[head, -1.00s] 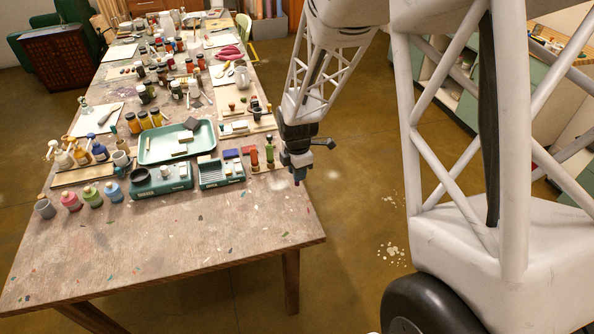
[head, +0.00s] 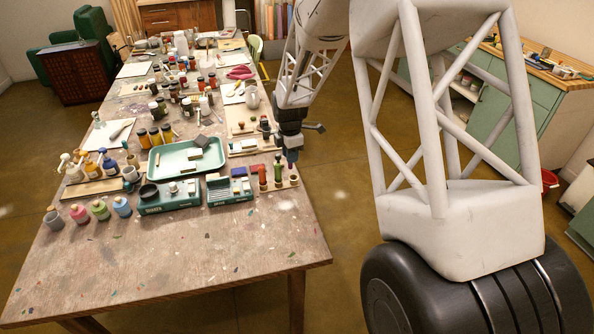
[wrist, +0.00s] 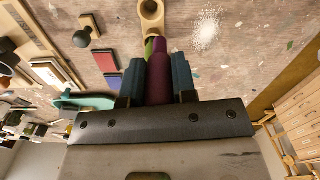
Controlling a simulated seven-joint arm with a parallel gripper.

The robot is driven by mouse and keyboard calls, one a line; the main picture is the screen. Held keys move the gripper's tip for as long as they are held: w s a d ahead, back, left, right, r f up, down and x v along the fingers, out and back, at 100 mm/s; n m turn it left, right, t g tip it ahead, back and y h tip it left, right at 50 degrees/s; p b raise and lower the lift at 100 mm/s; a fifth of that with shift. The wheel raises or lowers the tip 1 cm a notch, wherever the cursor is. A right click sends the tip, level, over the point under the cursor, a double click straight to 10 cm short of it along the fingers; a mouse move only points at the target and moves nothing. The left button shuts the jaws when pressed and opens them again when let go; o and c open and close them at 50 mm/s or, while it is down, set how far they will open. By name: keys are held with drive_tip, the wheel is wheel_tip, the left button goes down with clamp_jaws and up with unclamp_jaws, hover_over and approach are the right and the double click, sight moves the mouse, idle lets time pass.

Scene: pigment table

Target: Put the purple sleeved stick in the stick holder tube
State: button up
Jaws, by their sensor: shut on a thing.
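The purple sleeved stick (wrist: 158,72) is between the two blue fingers of my gripper (wrist: 158,78) in the wrist view. My gripper is shut on it. In the head view my gripper (head: 291,160) points down above the right end of the wooden stick holder (head: 280,185). The holder's empty-looking round opening (wrist: 151,9) shows at the top of the wrist view.
Left of the holder are a green box (head: 229,190), a green tray (head: 180,169) and several small bottles. The near part of the table (head: 180,250) is clear. A white powder patch (wrist: 206,31) lies beside the holder in the wrist view.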

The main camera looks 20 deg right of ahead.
drive_tip(key=w+a+r, duration=0.1)
drive_tip(key=w+r, duration=0.1)
drive_tip(key=w, duration=1.1)
drive_tip(key=w+a+r, duration=0.2)
drive_tip(key=w, duration=1.1)
drive_tip(key=shift+w+a+r, duration=0.15)
drive_tip(key=shift+r, duration=0.1)
drive_tip(key=shift+f, duration=0.2)
drive_tip(key=shift+f, duration=1.8)
drive_tip(key=shift+f, duration=1.85)
drive_tip(key=o, duration=1)
drive_tip(key=shift+o, duration=0.2)
drive_tip(key=shift+r, duration=0.15)
